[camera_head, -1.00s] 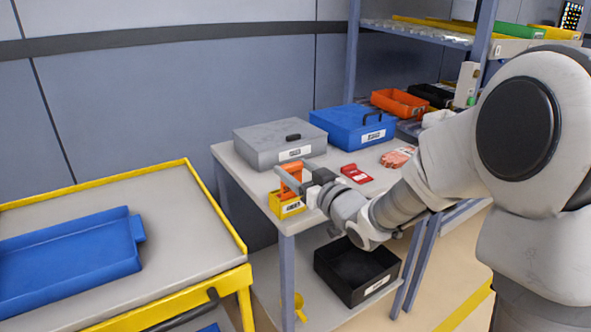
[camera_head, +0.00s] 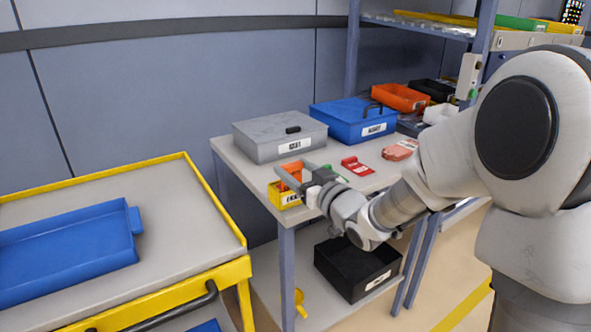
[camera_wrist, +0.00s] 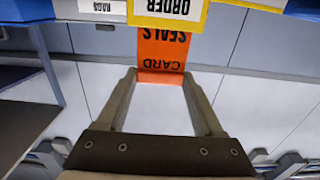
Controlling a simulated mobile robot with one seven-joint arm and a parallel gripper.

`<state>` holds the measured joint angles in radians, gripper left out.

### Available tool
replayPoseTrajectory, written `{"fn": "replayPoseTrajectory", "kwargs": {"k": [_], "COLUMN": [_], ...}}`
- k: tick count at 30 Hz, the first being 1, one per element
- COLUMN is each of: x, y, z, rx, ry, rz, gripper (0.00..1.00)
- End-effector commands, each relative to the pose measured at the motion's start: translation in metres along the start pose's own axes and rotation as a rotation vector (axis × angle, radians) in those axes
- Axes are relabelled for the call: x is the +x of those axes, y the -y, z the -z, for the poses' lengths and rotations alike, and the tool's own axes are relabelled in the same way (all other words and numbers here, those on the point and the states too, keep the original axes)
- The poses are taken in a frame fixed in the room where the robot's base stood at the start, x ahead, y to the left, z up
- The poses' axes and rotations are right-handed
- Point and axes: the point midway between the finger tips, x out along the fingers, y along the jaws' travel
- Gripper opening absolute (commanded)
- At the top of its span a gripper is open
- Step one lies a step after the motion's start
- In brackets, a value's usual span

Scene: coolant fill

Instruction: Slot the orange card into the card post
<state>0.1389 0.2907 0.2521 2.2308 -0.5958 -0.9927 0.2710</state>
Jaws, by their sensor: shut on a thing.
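The orange card (camera_wrist: 163,52) carries upside-down black lettering in the wrist view. My gripper (camera_wrist: 160,76) has its two fingertips against the card's side edges, near its outer end. The card's other end is hidden behind the labelled front of the yellow card post (camera_wrist: 199,16); I cannot tell how deep it sits.
A grey case (camera_head: 265,142) and a blue case (camera_head: 345,118) stand behind the post. A red item (camera_head: 356,166) lies to the right on the table (camera_head: 236,160). A trolley with a blue tray (camera_head: 60,255) is at left; a black bin (camera_head: 345,268) is below.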

Motion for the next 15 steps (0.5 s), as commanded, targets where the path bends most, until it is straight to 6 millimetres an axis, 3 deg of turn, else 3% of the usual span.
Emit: {"fn": "replayPoseTrajectory", "kwargs": {"k": [15], "x": [0.0], "y": [0.0], "z": [-0.014], "rx": [0.0], "ry": [0.0], "rz": [0.0], "gripper": [0.17]}}
